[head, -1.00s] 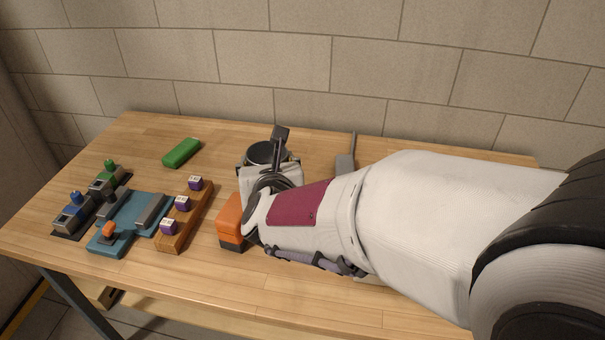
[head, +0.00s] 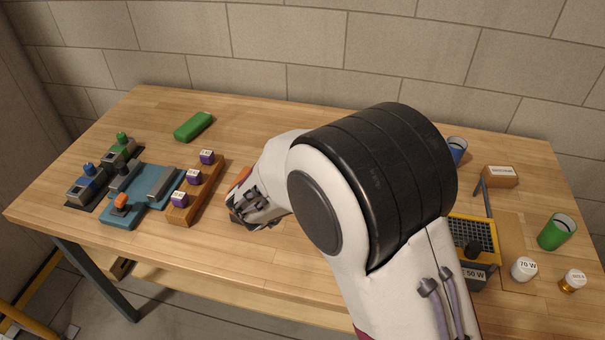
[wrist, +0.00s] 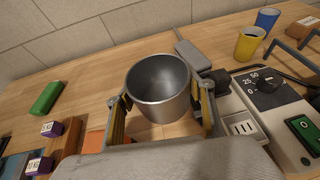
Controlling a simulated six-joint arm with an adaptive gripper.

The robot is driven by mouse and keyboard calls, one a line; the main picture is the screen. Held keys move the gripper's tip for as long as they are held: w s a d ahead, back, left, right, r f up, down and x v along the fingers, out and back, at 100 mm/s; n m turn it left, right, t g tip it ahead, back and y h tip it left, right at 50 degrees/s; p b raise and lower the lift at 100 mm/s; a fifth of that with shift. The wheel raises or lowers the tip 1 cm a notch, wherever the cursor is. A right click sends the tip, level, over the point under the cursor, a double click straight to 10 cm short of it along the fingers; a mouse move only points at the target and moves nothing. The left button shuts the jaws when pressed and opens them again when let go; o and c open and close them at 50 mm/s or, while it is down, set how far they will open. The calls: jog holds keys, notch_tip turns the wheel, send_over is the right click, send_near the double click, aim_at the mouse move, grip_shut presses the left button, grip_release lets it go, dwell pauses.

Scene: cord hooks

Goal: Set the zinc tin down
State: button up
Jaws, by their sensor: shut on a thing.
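The zinc tin (wrist: 158,88) is a grey metal cup, open at the top and empty inside, in the middle of the wrist view. My gripper (wrist: 163,104) is shut on it, with one yellow-and-black finger on each side. The tin looks nearly upright, tilted a little in the picture. Its bottom edge is in view, but I cannot tell whether it touches the wooden table (wrist: 85,103). In the head view my arm hides the tin.
An orange block (wrist: 94,141) lies left of the gripper. A wooden rack with purple cubes (head: 193,177) and a green block (head: 193,127) stand further left. Right of the tin are a grey device with a dial (wrist: 266,88), a yellow cup (wrist: 249,43) and a blue cup (wrist: 267,18).

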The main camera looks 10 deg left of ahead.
jog(key=shift+w+d+f+m+h, duration=0.1)
jog(key=shift+d+f+m+h, duration=0.2)
jog(key=shift+f, duration=0.4)
jog(key=shift+f, duration=0.1)
jog(key=shift+f, duration=3.05)
jog(key=shift+f, duration=1.8)
jog(key=shift+f, duration=0.2)
jog(key=o, duration=1.2)
